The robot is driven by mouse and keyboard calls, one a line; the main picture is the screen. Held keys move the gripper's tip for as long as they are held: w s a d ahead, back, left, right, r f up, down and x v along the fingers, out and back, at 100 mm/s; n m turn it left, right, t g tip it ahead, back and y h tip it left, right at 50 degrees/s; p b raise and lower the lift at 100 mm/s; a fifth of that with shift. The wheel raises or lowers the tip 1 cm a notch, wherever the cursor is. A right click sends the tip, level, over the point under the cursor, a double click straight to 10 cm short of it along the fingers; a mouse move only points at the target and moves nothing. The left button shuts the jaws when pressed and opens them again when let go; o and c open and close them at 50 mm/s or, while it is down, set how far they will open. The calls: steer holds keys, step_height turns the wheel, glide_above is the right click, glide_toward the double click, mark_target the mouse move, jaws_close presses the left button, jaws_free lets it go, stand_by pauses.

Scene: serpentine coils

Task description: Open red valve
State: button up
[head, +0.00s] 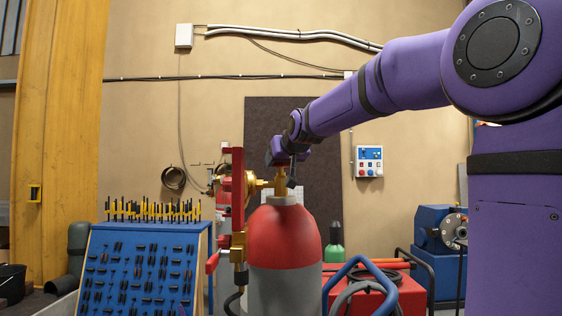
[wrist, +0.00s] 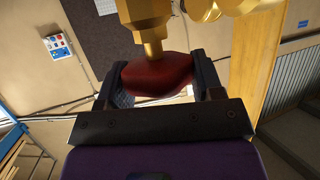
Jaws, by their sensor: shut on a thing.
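The red valve (wrist: 158,74) is a rounded red knob on a brass stem (wrist: 149,38) in the wrist view. My gripper (wrist: 162,80) has one dark finger on each side of the knob and is shut on it. In the head view, my gripper (head: 285,172) is at the brass fitting (head: 280,186) on top of a gas cylinder (head: 284,238) with a red top and grey body. The knob itself is hidden by my gripper in the head view.
Brass regulator parts (head: 262,184) and an upright red bar (head: 238,188) stand close left of the fitting. A blue tool board (head: 145,265) is further left. A red box (head: 385,295) with blue tubing is at right. A control panel (head: 369,161) hangs on the wall.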

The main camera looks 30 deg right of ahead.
steer(key=shift+f+n+y, duration=0.1)
steer(key=shift+n+y, duration=2.5)
steer(key=shift+y, duration=0.4)
steer(key=n+g+y, duration=0.1)
steer(key=n+y, duration=0.1)
steer(key=n+g+y, duration=0.1)
steer(key=n+y, duration=0.2)
steer(key=shift+d+g, duration=0.2)
steer(key=shift+g, duration=0.2)
steer(key=n+g+y, duration=0.4)
steer(key=n+g, duration=0.1)
steer(key=shift+n, duration=0.4)
steer(key=shift+n+g+y, duration=0.6)
steer(key=shift+n+g, duration=0.8)
steer(key=shift+g, duration=0.3)
steer(key=shift+a+n+g, duration=0.15)
steer(key=shift+n+g, duration=0.45)
steer(key=o, duration=0.9)
steer(key=shift+v, duration=5.4)
